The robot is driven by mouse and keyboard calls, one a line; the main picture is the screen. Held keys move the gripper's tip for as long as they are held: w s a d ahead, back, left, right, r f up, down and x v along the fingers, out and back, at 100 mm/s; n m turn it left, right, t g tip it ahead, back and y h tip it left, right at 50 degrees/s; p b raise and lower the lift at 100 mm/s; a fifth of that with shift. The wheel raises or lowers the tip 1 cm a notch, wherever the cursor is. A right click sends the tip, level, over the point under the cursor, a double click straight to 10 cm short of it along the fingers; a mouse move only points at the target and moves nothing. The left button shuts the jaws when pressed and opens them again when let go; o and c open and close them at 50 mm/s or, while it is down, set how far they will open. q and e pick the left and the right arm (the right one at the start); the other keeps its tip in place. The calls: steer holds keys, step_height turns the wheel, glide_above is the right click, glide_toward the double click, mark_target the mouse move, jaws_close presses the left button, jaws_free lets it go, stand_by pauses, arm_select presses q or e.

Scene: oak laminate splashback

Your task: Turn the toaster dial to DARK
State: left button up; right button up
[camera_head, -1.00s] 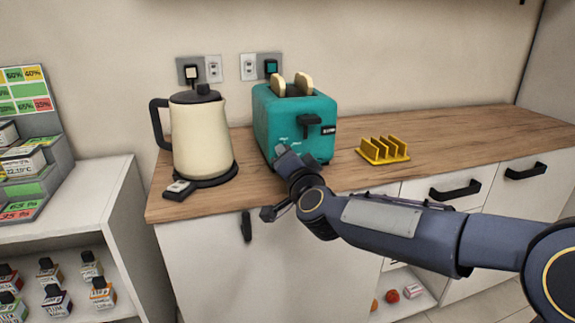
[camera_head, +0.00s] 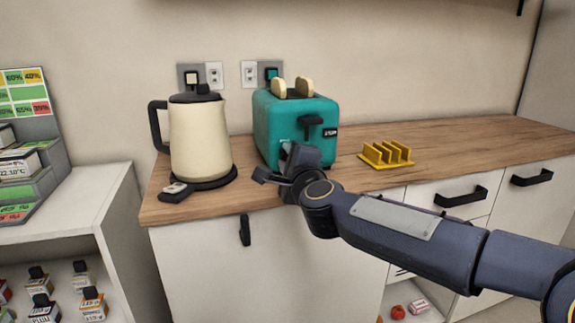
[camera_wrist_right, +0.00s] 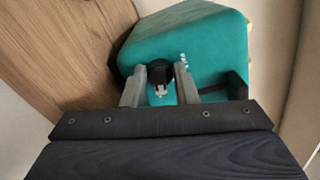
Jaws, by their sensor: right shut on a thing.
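The teal toaster (camera_head: 268,128) stands on the wooden counter with two slices of bread in its top and a black lever on its front. In the right wrist view the toaster (camera_wrist_right: 205,45) lies ahead of my gripper. Its black dial (camera_wrist_right: 160,70) sits between my two grey fingers, with white markings beside it on the teal face. My right gripper (camera_wrist_right: 160,92) is shut on the dial. In the head view the gripper (camera_head: 292,155) is at the lower front of the toaster and hides the dial. I cannot read the dial's setting. My left gripper is not in view.
A cream kettle (camera_head: 200,140) on a black base stands left of the toaster. A yellow toast rack (camera_head: 386,155) stands to its right. The counter (camera_head: 455,140) is clear further right. A white shelf with small boxes is at the far left.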

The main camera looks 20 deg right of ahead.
steer(key=shift+m+b, duration=0.45)
steer(key=shift+m, duration=0.85)
steer(key=o, duration=1)
steer(key=shift+c, duration=0.2)
steer(key=shift+s, duration=0.1)
steer(key=s+p, duration=0.1)
steer(key=s, duration=0.6)
steer(key=shift+s, duration=0.3)
steer(key=shift+d, duration=0.1)
